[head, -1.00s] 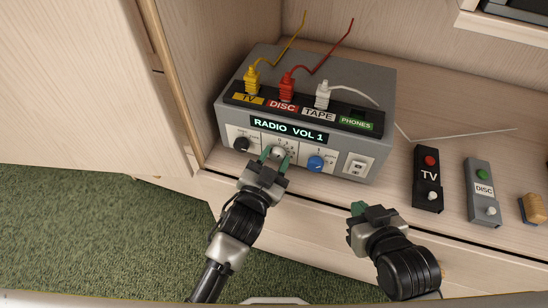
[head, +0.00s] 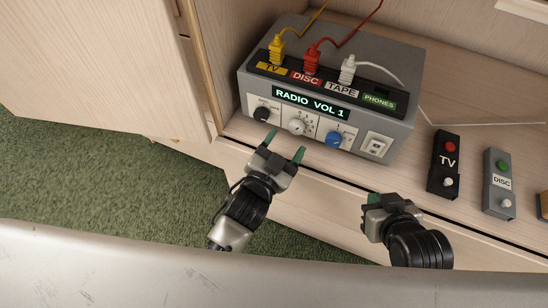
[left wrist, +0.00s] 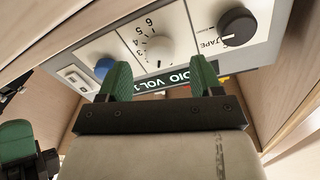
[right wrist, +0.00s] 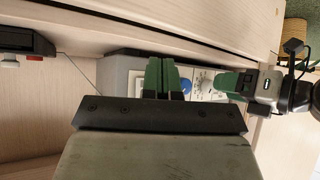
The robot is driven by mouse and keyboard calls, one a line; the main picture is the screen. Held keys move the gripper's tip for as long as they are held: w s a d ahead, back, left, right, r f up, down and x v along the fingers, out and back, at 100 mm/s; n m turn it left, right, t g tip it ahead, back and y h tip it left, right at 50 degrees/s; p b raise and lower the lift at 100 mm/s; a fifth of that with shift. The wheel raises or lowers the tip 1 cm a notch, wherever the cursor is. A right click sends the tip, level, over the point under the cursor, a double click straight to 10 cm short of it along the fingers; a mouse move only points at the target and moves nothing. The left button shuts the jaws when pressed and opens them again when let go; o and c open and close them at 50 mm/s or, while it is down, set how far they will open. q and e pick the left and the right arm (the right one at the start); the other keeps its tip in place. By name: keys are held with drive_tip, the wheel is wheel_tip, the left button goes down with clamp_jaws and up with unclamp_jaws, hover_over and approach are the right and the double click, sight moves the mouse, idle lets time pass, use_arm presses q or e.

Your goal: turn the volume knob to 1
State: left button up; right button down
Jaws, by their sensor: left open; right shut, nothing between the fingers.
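The grey radio unit (head: 400,65) sits on the shelf, and its display (head: 311,104) reads "RADIO VOL 1". The white volume knob (head: 296,127) is on the front panel between a black knob (head: 262,114) and a blue knob (head: 333,139). In the left wrist view the volume knob (left wrist: 158,50) shows with numbers around it. My left gripper (head: 286,145) is open and empty, just in front of the panel and apart from the knob. My right gripper (head: 373,198) is shut and empty, in front of the shelf's edge.
Yellow, red and white plugs (head: 347,70) stand in the unit's top. A TV remote (head: 444,165) and a DISC remote (head: 498,185) lie on the shelf at the right. An open cabinet door (head: 90,70) stands at the left.

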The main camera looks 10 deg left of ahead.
use_arm(q)
drive_tip(key=v, duration=0.6)
drive_tip(key=shift+s+p, duration=0.4)
use_arm(e)
drive_tip(key=s+g, duration=0.1)
drive_tip(key=s+d+f+g, duration=0.1)
drive_tip(key=s+f, duration=0.1)
drive_tip(key=shift+s+d+g+h, duration=0.15)
drive_tip(key=shift+s+g+h, duration=0.1)
drive_tip(key=shift+g+h, duration=0.15)
use_arm(q)
drive_tip(key=shift+a, duration=0.15)
